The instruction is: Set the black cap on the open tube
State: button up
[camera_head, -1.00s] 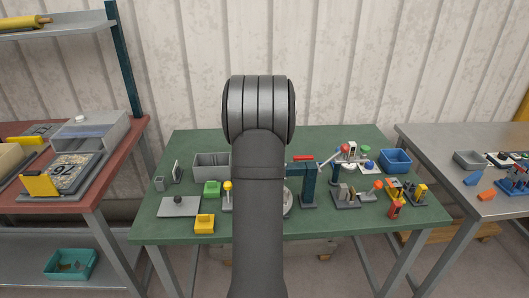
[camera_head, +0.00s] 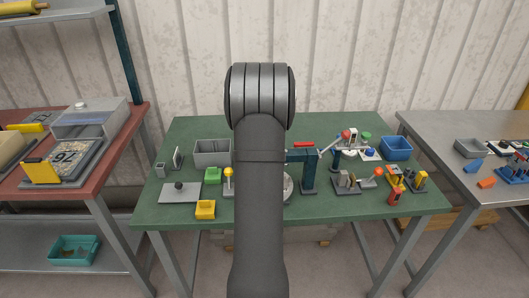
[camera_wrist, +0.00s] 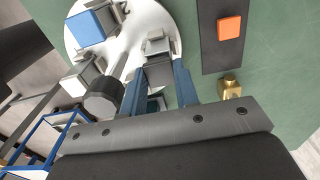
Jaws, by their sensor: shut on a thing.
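In the wrist view, my gripper (camera_wrist: 159,80) points down with its two blue fingers over the edge of a round white plate (camera_wrist: 135,35). A small grey block (camera_wrist: 158,76) sits between the fingertips; its lower side is hidden. A dark round cylinder (camera_wrist: 103,98) at the end of a pale rod is just left of the left finger; I cannot tell whether it is the black cap. I cannot make out the open tube.
The white plate carries a blue cube (camera_wrist: 88,27) and a white cube (camera_wrist: 74,84) in grey clamps. A brass piece (camera_wrist: 229,86) and an orange square (camera_wrist: 230,27) are to the right.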

jog(key=shift+f, duration=0.5)
jog(key=o, duration=1.2)
jog(key=shift+c, duration=0.2)
jog(key=shift+o, duration=0.4)
jog(key=shift+r, duration=4.5)
jog(key=shift+f, duration=0.1)
jog(key=shift+f, duration=1.5)
